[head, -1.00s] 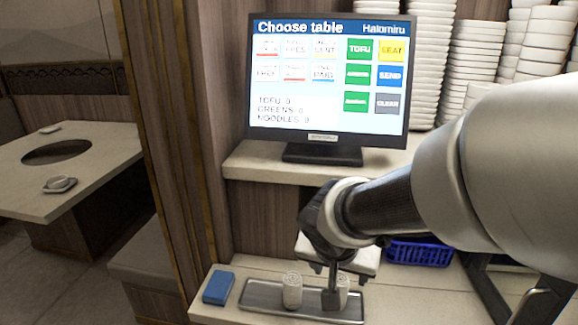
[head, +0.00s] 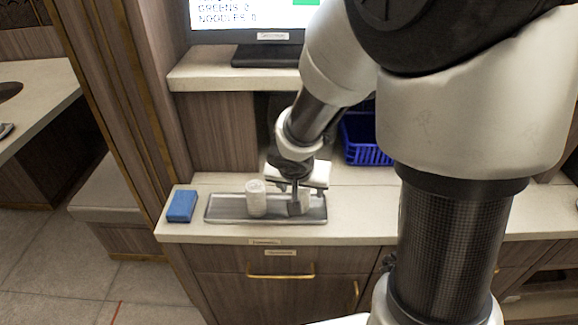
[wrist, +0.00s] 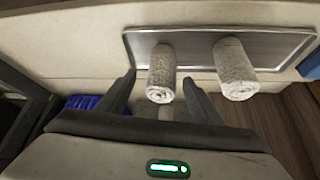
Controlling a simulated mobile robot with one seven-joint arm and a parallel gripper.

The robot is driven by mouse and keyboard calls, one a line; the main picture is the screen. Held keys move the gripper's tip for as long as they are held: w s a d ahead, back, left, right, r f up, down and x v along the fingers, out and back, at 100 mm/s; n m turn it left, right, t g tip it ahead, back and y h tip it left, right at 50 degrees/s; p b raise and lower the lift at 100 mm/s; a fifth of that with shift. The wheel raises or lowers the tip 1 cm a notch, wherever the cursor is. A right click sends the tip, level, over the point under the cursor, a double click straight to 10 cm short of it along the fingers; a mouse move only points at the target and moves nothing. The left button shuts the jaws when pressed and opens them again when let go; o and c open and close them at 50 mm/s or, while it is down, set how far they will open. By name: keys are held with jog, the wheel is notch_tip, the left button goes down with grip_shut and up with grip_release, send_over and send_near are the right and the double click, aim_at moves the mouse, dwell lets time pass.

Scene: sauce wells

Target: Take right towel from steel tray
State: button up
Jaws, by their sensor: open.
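The steel tray (head: 228,215) lies on the counter with two rolled white towels standing on it; its rim also shows in the wrist view (wrist: 200,32). The left towel (head: 256,198) is in clear view. The right towel (head: 306,201) is partly hidden behind my gripper (head: 295,206). In the wrist view, turned about, the right towel (wrist: 161,72) is between my two open fingers, and the left towel (wrist: 233,68) is outside them to the right. I cannot tell whether a finger touches the right towel.
A blue block (head: 182,206) lies left of the tray. A blue basket (head: 362,142) stands behind and right of it. A monitor (head: 265,56) stands on the shelf above. Drawers with a brass handle (head: 281,277) are below the counter edge. Some counter right of the tray is bare.

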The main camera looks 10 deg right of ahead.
jog(key=x, duration=0.3)
jog(key=shift+w+f+b, duration=0.15)
jog(key=shift+f+b, duration=0.25)
jog(key=c, duration=1.2)
jog(key=shift+o, duration=0.2)
jog(key=shift+r, duration=0.1)
